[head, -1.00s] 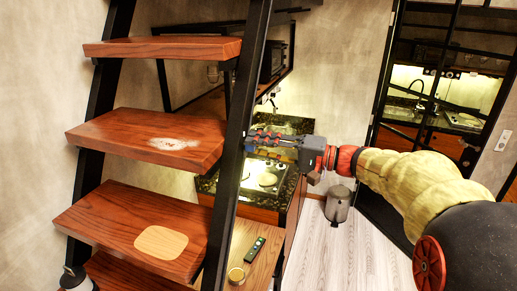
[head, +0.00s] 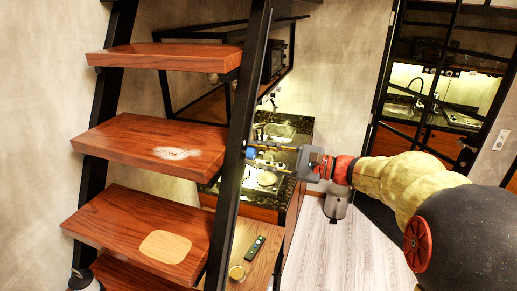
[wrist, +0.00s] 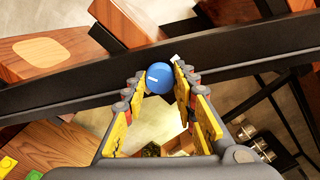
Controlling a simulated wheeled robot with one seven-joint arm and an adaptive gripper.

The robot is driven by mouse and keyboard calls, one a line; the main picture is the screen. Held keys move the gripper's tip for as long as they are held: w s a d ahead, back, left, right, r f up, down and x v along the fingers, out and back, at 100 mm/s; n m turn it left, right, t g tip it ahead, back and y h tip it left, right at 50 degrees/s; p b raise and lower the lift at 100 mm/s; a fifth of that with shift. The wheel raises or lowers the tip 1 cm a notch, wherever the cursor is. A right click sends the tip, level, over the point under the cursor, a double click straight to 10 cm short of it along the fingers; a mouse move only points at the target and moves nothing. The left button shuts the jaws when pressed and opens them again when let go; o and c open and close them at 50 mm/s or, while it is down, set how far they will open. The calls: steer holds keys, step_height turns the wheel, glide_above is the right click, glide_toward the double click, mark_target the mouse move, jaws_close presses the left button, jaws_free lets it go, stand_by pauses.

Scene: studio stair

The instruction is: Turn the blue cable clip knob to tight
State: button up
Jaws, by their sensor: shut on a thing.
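The blue knob (head: 251,153) is on the black stair stringer (head: 238,150), at about the height of the middle step. In the wrist view the round blue knob (wrist: 159,80) sits between my fingertips, with a short white mark on its face. A small pale mark (wrist: 175,58) lies on the stringer just up and right of it. My gripper (wrist: 157,88) is shut on the knob, its yellow-padded fingers reaching it from both sides. In the head view my gripper (head: 258,152) comes in from the right. The clip body behind the knob is hidden.
Wooden steps (head: 150,145) run left of the stringer; a pale board (head: 165,246) lies on a lower one. A kitchen counter (head: 298,140) and a bin (head: 336,203) stand behind.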

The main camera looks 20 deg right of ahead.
steer(key=m+p, duration=0.2)
steer(key=m, duration=0.1)
steer(key=shift+f+m+p, duration=0.1)
steer(key=shift+m+p, duration=0.6)
steer(key=shift+p, duration=0.05)
steer(key=o, duration=1.2)
steer(key=shift+c, duration=0.2)
steer(key=shift+d, duration=0.1)
steer(key=v, duration=1.2)
